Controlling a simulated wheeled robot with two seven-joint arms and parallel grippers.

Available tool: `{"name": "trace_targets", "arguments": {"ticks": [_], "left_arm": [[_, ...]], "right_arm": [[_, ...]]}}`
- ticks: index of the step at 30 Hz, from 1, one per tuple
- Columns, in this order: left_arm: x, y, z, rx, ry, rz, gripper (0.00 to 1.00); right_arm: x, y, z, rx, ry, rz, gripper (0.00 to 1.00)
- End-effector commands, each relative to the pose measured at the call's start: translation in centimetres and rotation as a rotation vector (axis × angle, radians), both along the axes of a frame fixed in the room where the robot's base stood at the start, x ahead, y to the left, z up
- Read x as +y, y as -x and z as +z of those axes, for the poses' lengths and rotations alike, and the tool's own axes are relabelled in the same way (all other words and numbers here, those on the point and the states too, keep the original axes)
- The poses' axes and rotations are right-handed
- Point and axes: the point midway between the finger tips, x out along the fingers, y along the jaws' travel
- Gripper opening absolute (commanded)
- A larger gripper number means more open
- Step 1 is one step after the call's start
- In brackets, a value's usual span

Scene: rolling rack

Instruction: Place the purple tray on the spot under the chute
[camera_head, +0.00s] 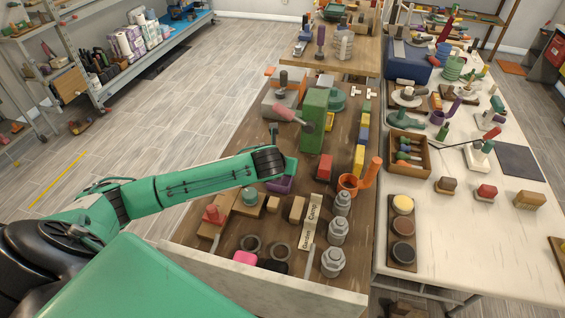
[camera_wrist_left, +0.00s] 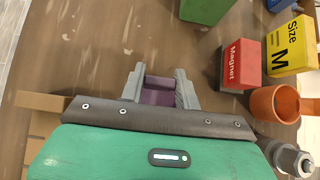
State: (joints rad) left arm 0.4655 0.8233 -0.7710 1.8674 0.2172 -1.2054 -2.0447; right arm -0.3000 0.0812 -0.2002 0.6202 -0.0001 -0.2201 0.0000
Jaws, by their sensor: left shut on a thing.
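The purple tray (camera_head: 281,184) is at the brown wooden table, just below my left gripper (camera_head: 279,177), and is partly hidden by it. In the left wrist view the tray (camera_wrist_left: 159,90) shows between the two grey fingers of the left gripper (camera_wrist_left: 158,86), which is shut on it. I cannot tell whether the tray touches the table. A tall green block (camera_head: 314,121) with a pink-red cylinder (camera_head: 290,113) stands behind it. I cannot tell which part is the chute, and the spot under it is not clearly visible. My right gripper is not in view.
A red box (camera_head: 324,168), an orange pot (camera_head: 348,183) and a yellow box (camera_head: 358,160) stand right of the tray. Wooden blocks (camera_head: 296,209) and grey weights (camera_head: 338,232) are nearer. Bare wood shows behind the gripper in the wrist view.

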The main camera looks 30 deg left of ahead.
Motion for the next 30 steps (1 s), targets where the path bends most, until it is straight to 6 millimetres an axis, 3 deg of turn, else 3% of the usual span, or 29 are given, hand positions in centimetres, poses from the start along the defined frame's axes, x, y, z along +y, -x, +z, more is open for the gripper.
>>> {"name": "trace_targets", "arguments": {"ticks": [1, 2, 4, 5, 17, 30], "left_arm": [[0.0, 0.0, -0.1, 0.001, 0.0, 0.001, 0.03], [0.0, 0.0, -0.1, 0.001, 0.0, 0.001, 0.38], [0.0, 0.0, -0.1, 0.001, 0.0, 0.0, 0.52], [0.0, 0.0, -0.1, 0.001, 0.0, 0.0, 0.54], [-0.1, 0.4, 0.6, -0.001, 0.0, -0.001, 0.54], [-1.5, 5.7, 6.1, -0.003, 0.0, -0.002, 0.54]], "right_arm": [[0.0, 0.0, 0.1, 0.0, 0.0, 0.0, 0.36], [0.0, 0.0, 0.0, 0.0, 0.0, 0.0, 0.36], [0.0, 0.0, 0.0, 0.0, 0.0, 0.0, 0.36], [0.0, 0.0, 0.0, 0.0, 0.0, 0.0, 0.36], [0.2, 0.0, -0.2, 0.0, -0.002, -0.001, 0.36], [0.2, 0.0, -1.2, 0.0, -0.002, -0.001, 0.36]]}}
